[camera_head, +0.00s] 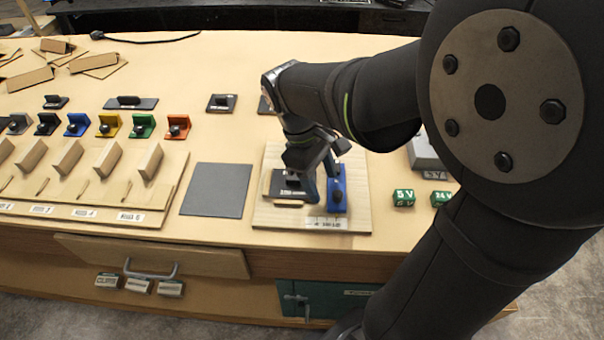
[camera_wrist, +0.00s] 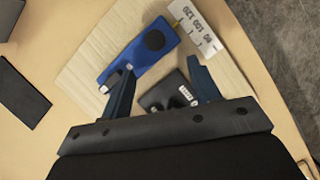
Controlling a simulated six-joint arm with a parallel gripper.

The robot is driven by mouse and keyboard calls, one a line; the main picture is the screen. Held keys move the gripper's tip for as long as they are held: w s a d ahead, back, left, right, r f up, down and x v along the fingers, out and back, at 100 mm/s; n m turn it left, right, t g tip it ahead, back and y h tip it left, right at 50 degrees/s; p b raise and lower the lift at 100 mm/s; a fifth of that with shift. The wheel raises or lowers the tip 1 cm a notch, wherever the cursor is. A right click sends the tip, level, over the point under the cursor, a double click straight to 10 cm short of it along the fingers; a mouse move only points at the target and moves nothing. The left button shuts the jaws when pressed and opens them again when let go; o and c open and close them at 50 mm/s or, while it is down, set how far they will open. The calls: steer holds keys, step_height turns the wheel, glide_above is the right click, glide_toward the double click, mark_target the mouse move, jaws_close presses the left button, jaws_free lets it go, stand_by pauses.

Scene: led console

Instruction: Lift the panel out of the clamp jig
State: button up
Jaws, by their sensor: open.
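The clamp jig is a pale wooden board (camera_head: 270,217) with a number scale strip (camera_head: 326,223) on its front edge. A blue block (camera_head: 337,190) with a round black knob stands on its right side. A black labelled plate (camera_head: 285,190) with a raised part lies left of the block. I cannot tell for sure which is the panel. My gripper (camera_head: 320,178) is low over the jig, open, with nothing visibly held. In the wrist view one finger reaches beside the blue block (camera_wrist: 157,38), and the black plate (camera_wrist: 165,96) shows between the fingers, partly hidden.
A flat dark grey mat (camera_head: 216,190) lies left of the jig. A wooden rack (camera_head: 70,205) with upright slats and a row of coloured knobbed pieces (camera_head: 141,126) fill the left.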

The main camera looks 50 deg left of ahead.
steer(key=a+r+m+y, duration=0.2)
steer(key=a+r+m, duration=0.2)
steer(key=r+m, duration=0.35)
step_height(320, 180, up, 8)
steer(key=m+g+y, duration=0.1)
steer(key=m+y, duration=0.1)
steer(key=m, duration=0.3)
glide_above(293, 182)
steer(key=a, duration=0.1)
steer(key=f, duration=0.8)
steer(key=w+f, duration=0.1)
steer(key=f, duration=0.3)
steer(key=shift+s+d+f, duration=0.1)
steer(key=shift+f, duration=1.2)
steer(key=shift+s+d+f, duration=0.1)
steer(key=shift+f, duration=1.2)
steer(key=c, duration=1.1)
